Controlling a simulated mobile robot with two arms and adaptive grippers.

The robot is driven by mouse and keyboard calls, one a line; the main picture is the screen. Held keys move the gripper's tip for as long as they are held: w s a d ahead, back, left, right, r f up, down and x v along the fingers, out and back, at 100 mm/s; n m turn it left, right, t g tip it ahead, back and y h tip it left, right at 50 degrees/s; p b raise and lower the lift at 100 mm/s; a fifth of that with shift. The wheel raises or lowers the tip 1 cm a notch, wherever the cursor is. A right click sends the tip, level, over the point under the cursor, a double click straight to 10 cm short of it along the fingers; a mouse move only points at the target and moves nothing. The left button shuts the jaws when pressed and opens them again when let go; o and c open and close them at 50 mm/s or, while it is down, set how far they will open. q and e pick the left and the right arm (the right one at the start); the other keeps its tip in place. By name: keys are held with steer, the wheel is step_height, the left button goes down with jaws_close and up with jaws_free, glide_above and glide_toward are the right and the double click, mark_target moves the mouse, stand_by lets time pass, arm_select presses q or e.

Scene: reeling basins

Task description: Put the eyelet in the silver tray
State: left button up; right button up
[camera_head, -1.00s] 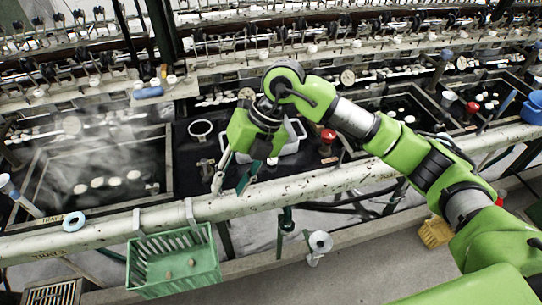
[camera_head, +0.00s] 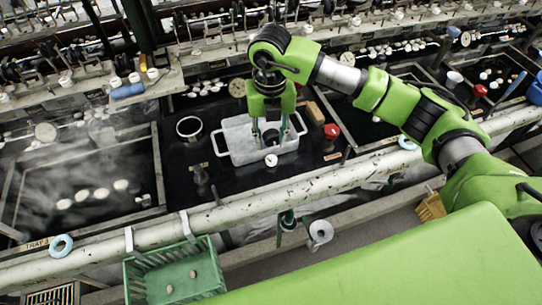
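The silver tray (camera_head: 236,139), a pale grey two-handled tub, stands on the black worktop in the middle of the head view. My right gripper (camera_head: 270,141) points down over the tray, its two green fingers spread apart. A dark patch shows between the fingers; I cannot tell whether it is an object or shadow. A small round white piece with a dark top (camera_head: 271,160) is at the tray's front edge, just below the fingers. It may be the eyelet, but it is too small to be sure.
A white-rimmed cup (camera_head: 189,128) stands left of the tray. A red knob (camera_head: 331,131) and a brown block (camera_head: 314,113) are to its right. A steaming basin (camera_head: 93,165) lies left. A long pale pipe (camera_head: 250,208) and a green basket (camera_head: 176,274) are in front.

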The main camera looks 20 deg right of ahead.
mark_target(271, 158)
step_height(271, 158, down, 3)
steer(key=shift+w+r, duration=0.15)
steer(key=shift+r, duration=0.05)
steer(key=shift+f, duration=0.25)
steer(key=shift+d+f+p, duration=0.1)
steer(key=shift+f+p, duration=0.6)
steer(key=shift+p, duration=0.15)
step_height(271, 158, down, 3)
steer(key=shift+d+r+p, duration=0.1)
steer(key=shift+r+p, duration=0.05)
steer(key=shift+p, duration=0.3)
steer(key=shift+w+f, duration=0.1)
steer(key=shift+f, duration=0.45)
arm_select(q)
steer(key=r, duration=0.1)
steer(key=w+r, duration=0.1)
steer(key=r, duration=0.1)
arm_select(e)
steer(key=c, duration=0.7)
steer(key=shift+r, duration=0.1)
